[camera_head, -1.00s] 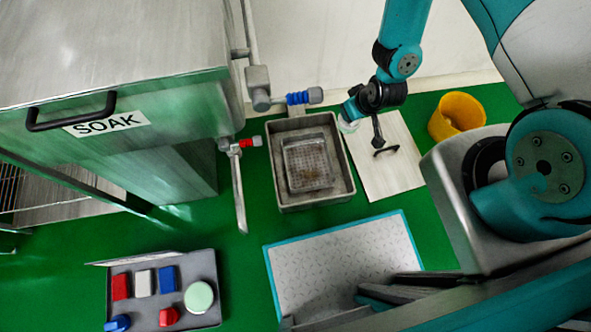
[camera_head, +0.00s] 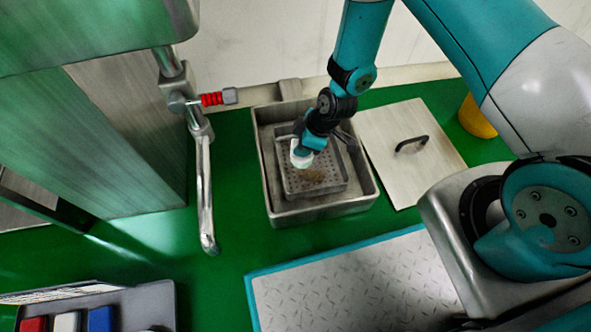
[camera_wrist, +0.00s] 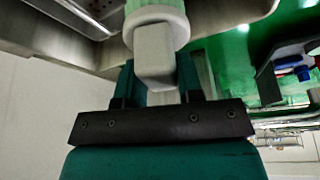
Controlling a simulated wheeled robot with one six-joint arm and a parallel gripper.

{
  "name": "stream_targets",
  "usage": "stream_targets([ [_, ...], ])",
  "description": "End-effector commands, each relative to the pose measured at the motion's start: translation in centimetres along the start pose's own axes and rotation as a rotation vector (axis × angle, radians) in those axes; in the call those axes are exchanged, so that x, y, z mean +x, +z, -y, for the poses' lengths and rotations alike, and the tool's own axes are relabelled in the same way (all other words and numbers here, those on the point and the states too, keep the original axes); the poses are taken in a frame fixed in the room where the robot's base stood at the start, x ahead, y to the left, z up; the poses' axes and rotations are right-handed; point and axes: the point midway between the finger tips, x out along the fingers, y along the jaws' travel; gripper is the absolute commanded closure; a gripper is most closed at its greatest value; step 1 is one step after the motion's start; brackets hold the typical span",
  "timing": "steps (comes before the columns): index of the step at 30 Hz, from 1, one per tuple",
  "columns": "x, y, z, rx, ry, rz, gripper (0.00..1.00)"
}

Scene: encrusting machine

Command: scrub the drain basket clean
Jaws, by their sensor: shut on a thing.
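The drain basket (camera_head: 292,186) is a square, perforated grey metal tray lying inside the grey sink basin (camera_head: 325,209). A brown dirt patch (camera_head: 313,176) shows on its floor. My gripper (camera_head: 309,143) is over the basket, pointing down, and shut on a scrubber. The scrubber (camera_head: 301,158) is pale with a round head; the wrist view shows its white block handle (camera_wrist: 154,55) between the fingers and a pale green round collar (camera_wrist: 155,20). I cannot tell whether its head touches the basket. My gripper and the scrubber hide part of the basket's far side.
A flat metal lid (camera_head: 405,165) with a black handle lies right of the basin. A tap pipe (camera_head: 205,190) with a red valve grip (camera_head: 212,99) stands left. A yellow container (camera_head: 477,118) is behind right. A blue-edged tread plate (camera_head: 360,285) lies in front. A caddy (camera_head: 160,297) sits lower left.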

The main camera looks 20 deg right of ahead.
Motion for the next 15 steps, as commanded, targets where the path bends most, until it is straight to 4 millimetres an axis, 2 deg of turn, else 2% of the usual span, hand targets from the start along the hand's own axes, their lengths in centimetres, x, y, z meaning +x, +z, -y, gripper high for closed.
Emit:
stream_targets([
  [1,2.5,0.4,0.1,-0.035,-0.011,-0.002,0.85],
  [4,4.0,0.3,0.3,-0.091,-0.035,-0.001,0.85],
  [15,5.7,0.4,0.6,-0.145,-0.06,0.001,0.85],
])
